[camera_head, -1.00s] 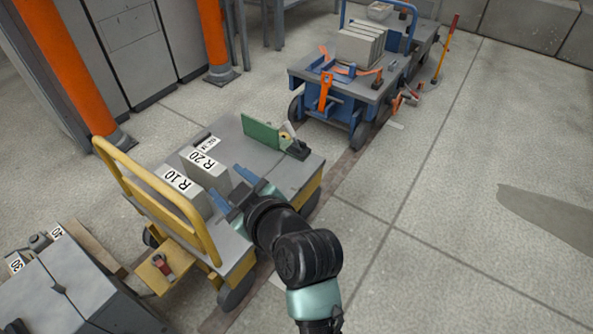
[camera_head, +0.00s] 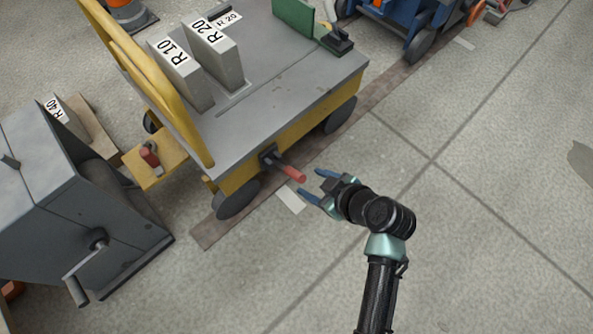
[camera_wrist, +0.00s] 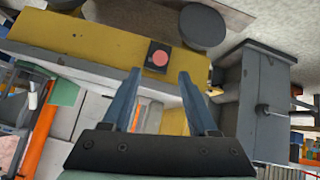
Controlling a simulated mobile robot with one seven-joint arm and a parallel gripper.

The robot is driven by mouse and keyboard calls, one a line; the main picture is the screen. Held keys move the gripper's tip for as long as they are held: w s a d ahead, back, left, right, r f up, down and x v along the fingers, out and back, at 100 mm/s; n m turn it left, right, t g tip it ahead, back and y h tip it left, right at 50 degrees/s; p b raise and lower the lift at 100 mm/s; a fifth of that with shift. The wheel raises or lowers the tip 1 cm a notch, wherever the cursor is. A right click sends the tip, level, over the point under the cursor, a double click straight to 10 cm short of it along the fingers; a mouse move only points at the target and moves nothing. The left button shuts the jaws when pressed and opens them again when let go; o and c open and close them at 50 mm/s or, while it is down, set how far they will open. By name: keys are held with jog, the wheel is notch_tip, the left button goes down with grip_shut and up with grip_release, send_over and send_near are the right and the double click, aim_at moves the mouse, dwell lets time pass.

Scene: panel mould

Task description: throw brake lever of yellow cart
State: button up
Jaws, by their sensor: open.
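The yellow cart (camera_head: 250,172) stands at upper left in the head view, with a grey top. Its brake lever (camera_head: 290,170) has a red grip and sticks out from a dark mount on the cart's near side. My gripper (camera_head: 311,182) is open and empty, just right of the lever's free end, with its fingers toward the cart. In the wrist view the lever's red end (camera_wrist: 160,58) shows nearly end-on, in line with the gap between the blue fingers (camera_wrist: 158,73). I see no contact.
Grey blocks marked R 10 (camera_head: 180,72) and R 20 (camera_head: 214,52) and a green plate (camera_head: 293,18) stand on the cart. A grey machine with a crank (camera_head: 75,215) stands at left. A blue cart (camera_head: 410,15) is behind. The floor at right is clear.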

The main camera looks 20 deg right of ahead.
aim_at(295, 175)
jog(key=b+x, duration=0.4)
jog(key=x, duration=0.5)
jog(key=shift+w+f, duration=0.1)
jog(key=shift+w, duration=0.05)
grip_shut()
dwell(1.0)
